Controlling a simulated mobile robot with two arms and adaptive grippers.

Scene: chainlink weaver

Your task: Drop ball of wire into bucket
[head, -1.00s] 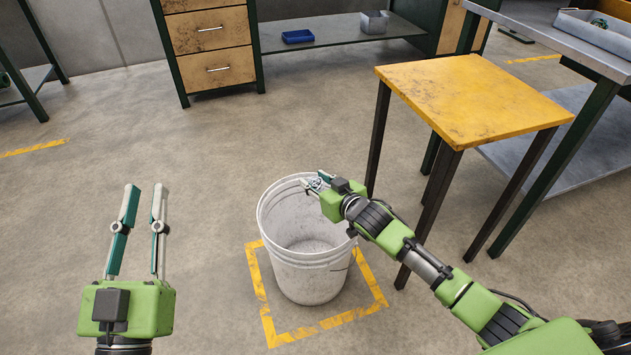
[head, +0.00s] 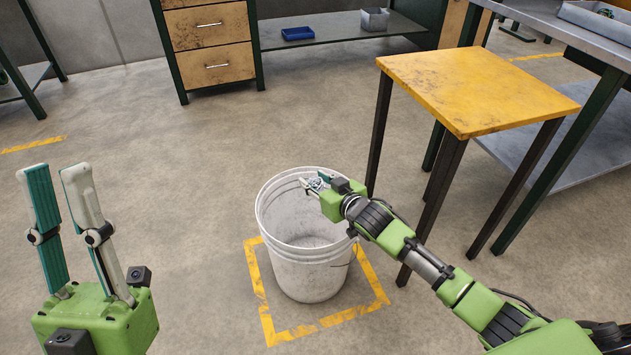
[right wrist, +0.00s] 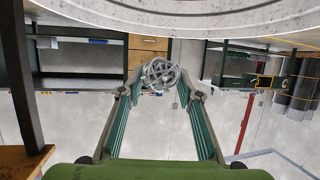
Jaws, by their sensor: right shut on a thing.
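The white bucket (head: 305,265) stands upright on the floor inside a yellow taped square. My right gripper (head: 317,182) is at the bucket's upper right, over its opening near the rim. It is shut on the ball of wire (right wrist: 160,74), a small silvery tangle between the fingertips in the right wrist view. In the head view the ball is small and partly hidden by the gripper. The bucket's pale rim (right wrist: 190,14) crosses the top of the right wrist view. My left gripper (head: 50,170) is open and empty above the floor at the left, apart from the bucket.
A yellow-topped table (head: 475,88) stands right of the bucket, close to my right arm. A metal workbench (head: 560,25) is further right. The floor left of the bucket is clear.

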